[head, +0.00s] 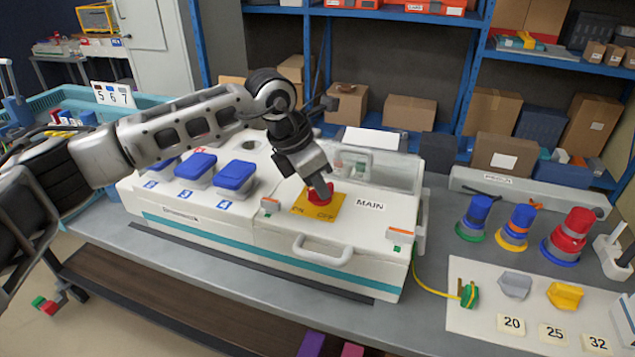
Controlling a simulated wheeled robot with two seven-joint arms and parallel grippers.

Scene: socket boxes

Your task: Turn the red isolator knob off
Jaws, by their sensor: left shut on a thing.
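The red isolator knob (315,199) stands on a yellow plate (330,212) marked ON and OFF, on the right part of the white socket box (275,237). A MAIN label (370,206) is beside the plate. My left gripper (321,188) reaches down from above and is shut on the red knob. Its fingers hide part of the knob, so I cannot tell its exact angle. My right gripper is not in view.
Blue socket covers (236,175) are on the box's left part. A handle (323,252) is on its front, and a clear raised lid (375,170) is behind the knob.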

